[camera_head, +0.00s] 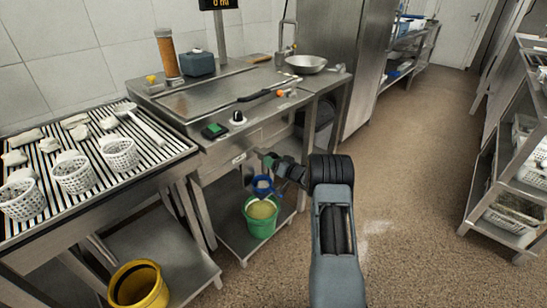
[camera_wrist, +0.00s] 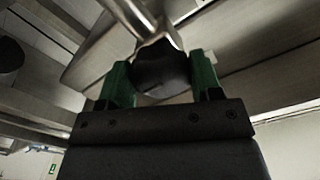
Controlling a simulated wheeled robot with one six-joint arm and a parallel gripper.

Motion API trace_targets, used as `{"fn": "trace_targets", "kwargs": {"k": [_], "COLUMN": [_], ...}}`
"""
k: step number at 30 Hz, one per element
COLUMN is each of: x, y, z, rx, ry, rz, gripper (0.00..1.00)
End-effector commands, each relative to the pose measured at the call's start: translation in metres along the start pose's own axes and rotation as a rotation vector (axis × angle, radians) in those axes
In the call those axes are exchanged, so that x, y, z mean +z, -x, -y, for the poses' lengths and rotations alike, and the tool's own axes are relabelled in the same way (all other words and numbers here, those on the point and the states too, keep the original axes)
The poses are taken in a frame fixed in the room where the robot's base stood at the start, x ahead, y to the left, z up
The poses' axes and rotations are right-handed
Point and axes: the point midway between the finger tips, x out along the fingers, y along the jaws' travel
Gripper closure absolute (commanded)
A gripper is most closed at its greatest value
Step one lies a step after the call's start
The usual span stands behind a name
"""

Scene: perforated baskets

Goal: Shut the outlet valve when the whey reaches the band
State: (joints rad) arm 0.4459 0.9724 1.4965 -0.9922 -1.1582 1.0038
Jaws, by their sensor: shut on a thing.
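My gripper (camera_head: 268,160) is at the front edge of the steel draining table, above the green bucket. In the wrist view its green fingers (camera_wrist: 163,80) are shut on a dark rounded knob (camera_wrist: 160,68) under a metal pipe, which looks like the outlet valve. The knob's turn position cannot be told. The green bucket (camera_head: 249,227) stands on the lower shelf with pale yellow whey (camera_head: 262,210) in it. A blue vessel or strainer (camera_head: 263,186) is just above it, partly behind my arm. I cannot make out a band on the green bucket.
Perforated baskets (camera_head: 75,174) and white pieces sit on the striped rack at left. A yellow bucket (camera_head: 137,285) stands below it. The floor at right is clear up to a shelf rack.

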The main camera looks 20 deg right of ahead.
Motion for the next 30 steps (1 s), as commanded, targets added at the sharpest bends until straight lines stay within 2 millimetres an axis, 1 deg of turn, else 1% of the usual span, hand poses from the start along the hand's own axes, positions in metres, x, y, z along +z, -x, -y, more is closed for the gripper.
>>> {"fn": "trace_targets", "kwargs": {"k": [7, 8, 15, 22, 25, 28, 30], "x": [0.0, 0.0, 0.0, 0.0, -0.001, -0.002, -0.002], "y": [-0.001, -0.001, 0.0, 0.001, 0.005, 0.016, 0.029], "z": [0.001, 0.001, 0.0, -0.001, -0.001, -0.001, 0.0], "rx": [-0.003, -0.003, -0.001, 0.0, 0.0, 0.002, 0.002], "ry": [-0.002, -0.002, -0.001, 0.0, 0.0, 0.0, -0.002], "rz": [-0.001, -0.002, -0.002, -0.002, -0.002, -0.001, -0.002], "gripper": [0.65, 0.39, 0.16, 0.16, 0.16, 0.16, 0.16]}}
